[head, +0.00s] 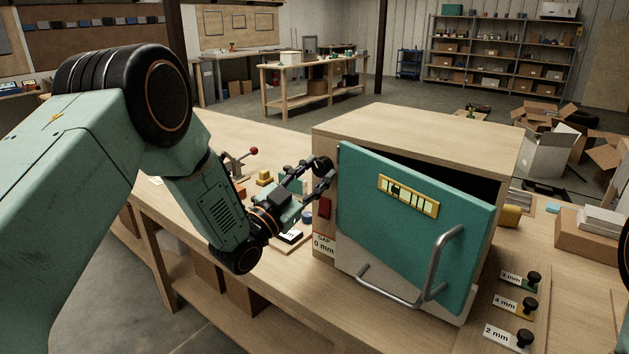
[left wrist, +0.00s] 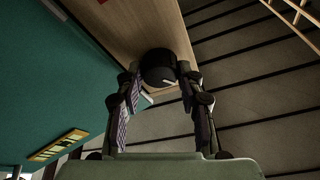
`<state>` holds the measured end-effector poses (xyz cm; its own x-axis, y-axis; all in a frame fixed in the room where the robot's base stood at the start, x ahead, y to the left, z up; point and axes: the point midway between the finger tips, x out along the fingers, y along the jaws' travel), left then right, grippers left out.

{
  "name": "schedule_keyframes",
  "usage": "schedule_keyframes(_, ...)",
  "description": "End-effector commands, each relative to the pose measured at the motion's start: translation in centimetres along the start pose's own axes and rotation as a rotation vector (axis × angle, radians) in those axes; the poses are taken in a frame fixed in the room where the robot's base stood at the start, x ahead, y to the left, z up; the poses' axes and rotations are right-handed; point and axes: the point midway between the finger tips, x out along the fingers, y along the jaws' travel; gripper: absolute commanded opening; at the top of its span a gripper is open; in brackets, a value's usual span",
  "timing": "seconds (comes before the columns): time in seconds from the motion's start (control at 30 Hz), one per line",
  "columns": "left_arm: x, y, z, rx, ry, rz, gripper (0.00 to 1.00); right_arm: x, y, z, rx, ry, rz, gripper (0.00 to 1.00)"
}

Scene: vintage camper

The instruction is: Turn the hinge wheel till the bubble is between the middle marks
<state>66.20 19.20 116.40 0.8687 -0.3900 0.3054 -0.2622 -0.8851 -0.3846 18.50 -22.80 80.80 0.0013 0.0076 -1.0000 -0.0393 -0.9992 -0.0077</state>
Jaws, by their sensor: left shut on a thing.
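The hinge wheel (head: 323,164) is a small black wheel at the upper hinge side of the teal door (head: 380,240), on the wooden box. My left gripper (head: 320,177) is at it, shut on the wheel. In the left wrist view the wheel (left wrist: 158,67) sits between the two fingertips. A yellow level (head: 408,196) with a pale vial and dark marks is on the upper part of the door, tilted in the picture. It also shows in the left wrist view (left wrist: 58,145). The bubble is too small to place surely against the marks. My right gripper is not in view.
The wooden box (head: 420,135) stands on the workbench, with a dark gap above the door. A metal handle (head: 444,262) sticks out from the door. A "GAP 0 mm" label (head: 323,244) is beside the door. Labelled black-knobbed pieces (head: 525,336) lie at right.

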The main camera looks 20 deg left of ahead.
Motion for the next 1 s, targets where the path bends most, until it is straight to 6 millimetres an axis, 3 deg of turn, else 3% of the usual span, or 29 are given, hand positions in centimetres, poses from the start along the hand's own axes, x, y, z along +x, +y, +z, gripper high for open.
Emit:
schedule_keyframes(0.4, -0.04, 0.46, 0.01, -0.377, -0.026, -0.119, 0.06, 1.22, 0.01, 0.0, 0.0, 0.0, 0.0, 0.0)
schedule_keyframes(1.0, 0.03, 0.69, -0.35, -0.885, -0.059, -0.284, 0.06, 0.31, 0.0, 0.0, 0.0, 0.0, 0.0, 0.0)
